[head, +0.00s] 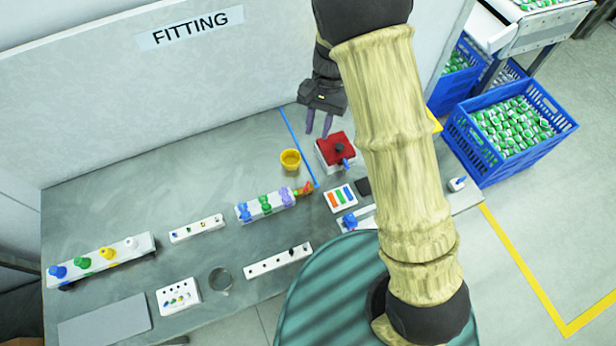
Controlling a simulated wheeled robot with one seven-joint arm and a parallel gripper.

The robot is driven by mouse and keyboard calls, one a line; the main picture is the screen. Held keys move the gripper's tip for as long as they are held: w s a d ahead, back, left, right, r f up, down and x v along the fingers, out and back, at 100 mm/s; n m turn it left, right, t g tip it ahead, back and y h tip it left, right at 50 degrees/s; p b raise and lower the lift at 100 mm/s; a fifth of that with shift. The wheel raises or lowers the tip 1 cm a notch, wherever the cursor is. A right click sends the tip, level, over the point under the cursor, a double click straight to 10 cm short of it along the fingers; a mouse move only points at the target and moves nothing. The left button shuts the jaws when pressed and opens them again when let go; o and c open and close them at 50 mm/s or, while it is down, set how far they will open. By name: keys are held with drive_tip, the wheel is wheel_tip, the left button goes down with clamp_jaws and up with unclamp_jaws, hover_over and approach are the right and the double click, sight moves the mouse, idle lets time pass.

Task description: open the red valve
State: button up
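A white rail (271,205) with a row of coloured valves lies mid-table: blue (244,211), green (265,204) and purple (286,196). At its right end is a small orange-red piece (303,189), perhaps the red valve; its handle position is too small to tell. A white box with a red top (333,147) stands to the right, with a black knob and a blue part. My gripper (318,127) points down behind and left of this box. Its two purple fingers are apart with nothing visible between them.
A blue line (295,140) crosses the table. A rail with blue, green, yellow and white knobs (100,260) lies left. Blue crates (510,130) stand right. The back-left tabletop is clear.

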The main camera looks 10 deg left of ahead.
sight(307, 184)
drive_tip(key=shift+f, duration=0.1)
drive_tip(key=p+x, duration=0.4)
drive_tip(key=x, duration=1.3)
drive_tip(key=shift+f, duration=0.1)
clamp_jaws()
